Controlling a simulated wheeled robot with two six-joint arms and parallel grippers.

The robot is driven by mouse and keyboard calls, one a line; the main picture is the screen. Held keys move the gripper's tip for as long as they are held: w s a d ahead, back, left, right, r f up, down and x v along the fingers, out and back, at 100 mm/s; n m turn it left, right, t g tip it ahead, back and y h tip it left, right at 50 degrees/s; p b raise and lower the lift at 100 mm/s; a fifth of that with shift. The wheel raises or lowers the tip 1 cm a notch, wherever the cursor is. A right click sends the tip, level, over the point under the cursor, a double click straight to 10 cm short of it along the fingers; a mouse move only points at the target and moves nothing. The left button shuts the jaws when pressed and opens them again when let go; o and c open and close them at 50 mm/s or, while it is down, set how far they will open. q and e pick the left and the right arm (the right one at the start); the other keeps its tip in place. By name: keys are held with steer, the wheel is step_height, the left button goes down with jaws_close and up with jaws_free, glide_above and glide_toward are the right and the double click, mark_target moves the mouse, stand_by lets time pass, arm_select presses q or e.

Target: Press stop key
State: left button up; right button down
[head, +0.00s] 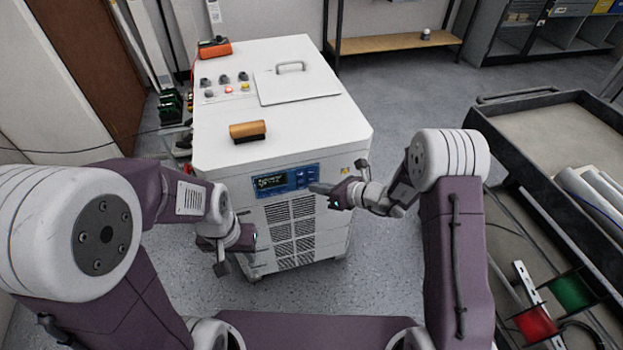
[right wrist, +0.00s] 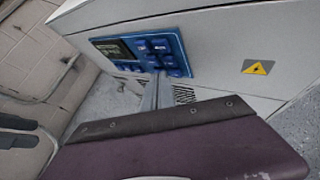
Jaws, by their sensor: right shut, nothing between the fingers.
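The white machine cabinet (head: 345,135) stands in the middle of the head view. Its blue control panel (head: 286,180) has a dark display on the left and keys on the right. The panel also shows in the right wrist view (right wrist: 142,52), with several blue keys (right wrist: 160,46). My right gripper (head: 318,188) is shut and empty, its tip at the right end of the panel. In the right wrist view its fingers (right wrist: 158,88) reach the lower keys; I cannot tell whether they touch. Key labels are too small to read. My left gripper (head: 222,266) hangs low, left of the cabinet front; its jaws are unclear.
On the cabinet top are an orange-brown brush-like block (head: 247,131), a lid with a handle (head: 296,84), terminals with coloured buttons (head: 229,88) and an orange device (head: 214,47). A dark cart (head: 520,165) stands on the right. A yellow warning label (right wrist: 258,67) is right of the panel.

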stand_by(0.6)
steer(key=shift+w+a, duration=0.1)
steer(key=shift+w, duration=0.3)
steer(key=shift+w+a, duration=0.1)
steer(key=shift+w, duration=0.25)
stand_by(0.5)
steer(key=shift+s, duration=0.1)
steer(key=shift+s+d+b, duration=0.2)
steer(key=shift+s+b, duration=0.15)
steer(key=shift+s, duration=0.3)
steer(key=s, duration=0.1)
steer(key=s+d+b, duration=0.1)
steer(key=s, duration=0.2)
steer(key=shift+s+d, duration=0.3)
steer(key=shift+s, duration=0.1)
